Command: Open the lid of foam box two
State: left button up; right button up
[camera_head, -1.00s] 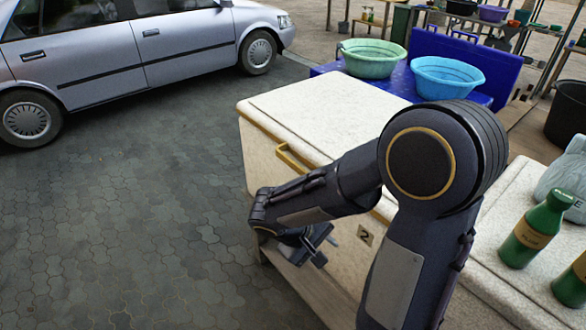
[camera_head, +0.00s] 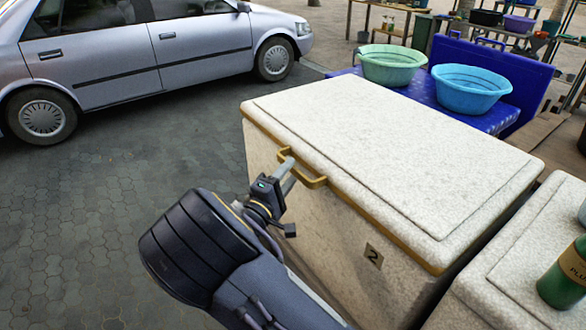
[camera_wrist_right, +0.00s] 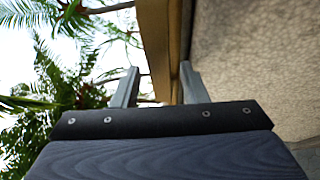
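Foam box two is a speckled off-white box with a "2" label (camera_head: 373,256) on its front. Its flat lid (camera_head: 390,140) is shut, with a gold rim and a gold handle (camera_head: 316,182) on the front edge. My right gripper (camera_head: 287,172) is at the left end of the handle. In the right wrist view the gripper (camera_wrist_right: 158,86) has its fingers apart, with a tan bar (camera_wrist_right: 156,45) between them. I cannot tell whether that bar is the handle or the rim, or whether the fingers touch it. My left gripper is not in view.
A second speckled box (camera_head: 540,250) stands close on the right with a green bottle (camera_head: 566,272) on it. Paving (camera_head: 120,185) on the left is clear up to a car (camera_head: 150,55).

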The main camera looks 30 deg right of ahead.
jog(key=shift+x, duration=1.05)
jog(key=shift+c, duration=0.2)
grip_shut()
